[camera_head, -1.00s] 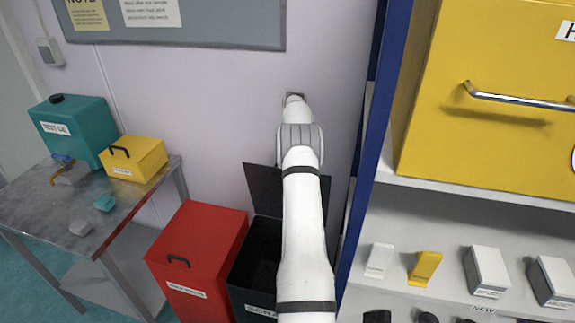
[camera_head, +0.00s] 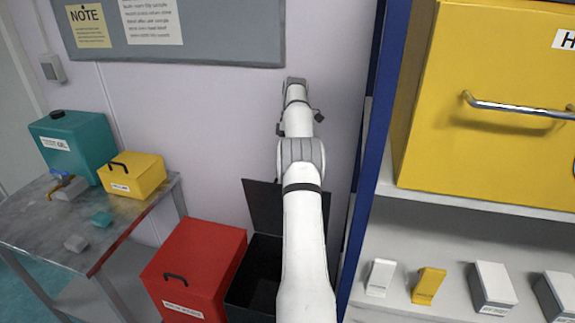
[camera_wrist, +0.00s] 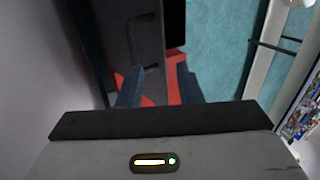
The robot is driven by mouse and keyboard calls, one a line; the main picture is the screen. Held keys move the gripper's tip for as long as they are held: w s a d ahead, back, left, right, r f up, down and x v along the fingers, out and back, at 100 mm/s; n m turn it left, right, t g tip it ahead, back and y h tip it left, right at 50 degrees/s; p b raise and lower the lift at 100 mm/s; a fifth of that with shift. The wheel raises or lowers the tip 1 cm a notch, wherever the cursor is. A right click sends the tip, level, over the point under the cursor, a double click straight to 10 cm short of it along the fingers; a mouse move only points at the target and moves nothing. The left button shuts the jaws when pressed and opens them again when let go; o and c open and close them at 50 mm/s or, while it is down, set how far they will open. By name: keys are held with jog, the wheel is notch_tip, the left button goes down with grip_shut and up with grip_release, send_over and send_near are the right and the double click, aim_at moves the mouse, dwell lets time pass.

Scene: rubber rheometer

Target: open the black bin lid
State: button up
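The black bin (camera_head: 250,285) stands on the floor with its opening showing dark inside. Its black lid (camera_head: 266,207) stands raised at the back, near the wall, partly hidden by my arm. In the wrist view a dark panel with a handle, likely the lid (camera_wrist: 113,30), is beyond my gripper. My gripper (camera_wrist: 160,84) shows two fingers set apart with nothing seen held between them. In the head view my arm reaches over the bin toward the wall, above the lid; the fingertips cannot be made out there.
A red lidded bin (camera_head: 195,265) stands left of the black bin. A metal table (camera_head: 40,235) holds a teal container (camera_head: 75,145) and a yellow box (camera_head: 133,176). A shelf with a blue post (camera_head: 372,160) and a yellow cabinet (camera_head: 480,70) stands close on the right.

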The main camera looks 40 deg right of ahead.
jog(key=shift+t+b, duration=0.4)
jog(key=shift+b, duration=0.35)
jog(key=c, duration=0.5)
jog(key=shift+s+r+t+h+b, duration=0.1)
jog(key=shift+r+t+h+b, duration=0.15)
jog(key=shift+t+h+b, duration=0.7)
grip_shut()
jog(key=s+a+r+m+t+h+b, duration=0.1)
jog(key=s+a+r+t+h+b, duration=0.2)
jog(key=s+t+b, duration=0.6)
jog(key=w+f+g, duration=0.1)
jog(key=w+f, duration=0.1)
jog(key=f, duration=0.1)
jog(key=w+f+g, duration=0.1)
jog(key=w+f, duration=0.1)
jog(key=f, duration=0.1)
jog(key=w+d+f+g, duration=0.1)
jog(key=w+f, duration=0.1)
jog(key=f, duration=0.2)
jog(key=shift+w+h+b, duration=0.3)
jog(key=shift+w+h, duration=0.05)
jog(key=shift+w, duration=0.05)
